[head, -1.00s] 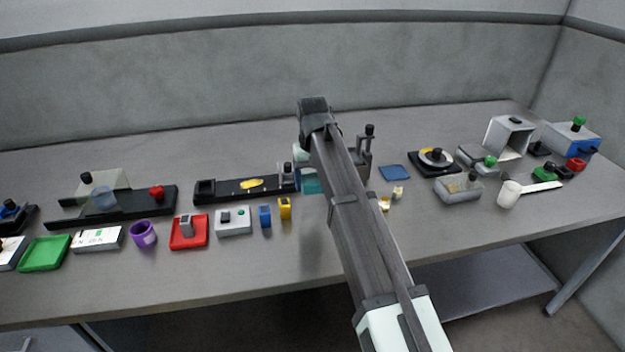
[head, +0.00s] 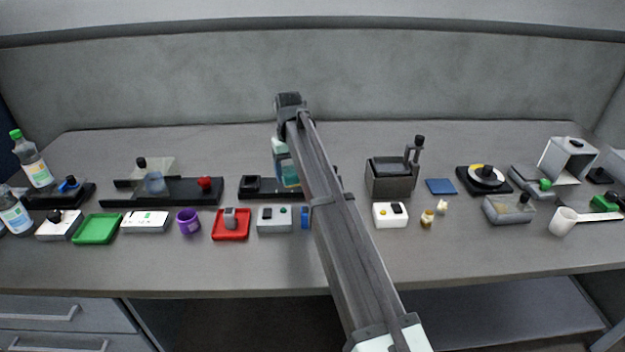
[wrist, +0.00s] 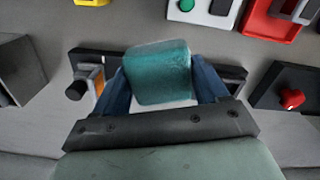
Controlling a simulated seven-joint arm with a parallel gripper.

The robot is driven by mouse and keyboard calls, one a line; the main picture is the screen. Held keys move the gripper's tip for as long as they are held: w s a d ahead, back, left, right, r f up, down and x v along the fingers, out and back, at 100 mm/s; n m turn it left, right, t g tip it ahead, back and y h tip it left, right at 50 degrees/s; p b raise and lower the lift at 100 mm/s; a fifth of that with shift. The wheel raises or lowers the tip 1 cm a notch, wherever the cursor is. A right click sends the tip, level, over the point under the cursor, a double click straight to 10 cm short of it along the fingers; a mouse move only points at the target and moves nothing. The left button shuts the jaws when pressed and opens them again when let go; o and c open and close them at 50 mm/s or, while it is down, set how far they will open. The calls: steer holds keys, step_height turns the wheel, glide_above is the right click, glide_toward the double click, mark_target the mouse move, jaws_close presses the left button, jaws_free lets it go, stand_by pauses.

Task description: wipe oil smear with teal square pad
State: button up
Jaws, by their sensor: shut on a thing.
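My gripper (head: 287,168) is shut on the teal square pad (head: 291,177), over the long black fixture (head: 258,192) at the middle of the table. In the wrist view the pad (wrist: 158,72) sits between the two blue fingers of my gripper (wrist: 160,88). The black fixture (wrist: 92,56) runs behind and below it, and I cannot tell whether the pad touches it. No oil smear is clearly visible; my gripper, arm and the pad hide the fixture's middle. An orange patch (wrist: 99,84) shows beside a dark knob (wrist: 77,90) at the fixture's left in the wrist view.
A red tray (head: 231,226), a grey box with buttons (head: 274,220) and a blue block (head: 304,218) stand in front of the fixture. A black rail (head: 180,192) lies left. A dark open box (head: 392,178) and a blue square (head: 440,186) are right. The table behind is clear.

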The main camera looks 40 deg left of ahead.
steer(key=w+a+n, duration=0.3)
steer(key=a+n, duration=0.3)
steer(key=n, duration=0.8)
steer(key=shift+a+r, duration=0.25)
steer(key=shift+r, duration=0.1)
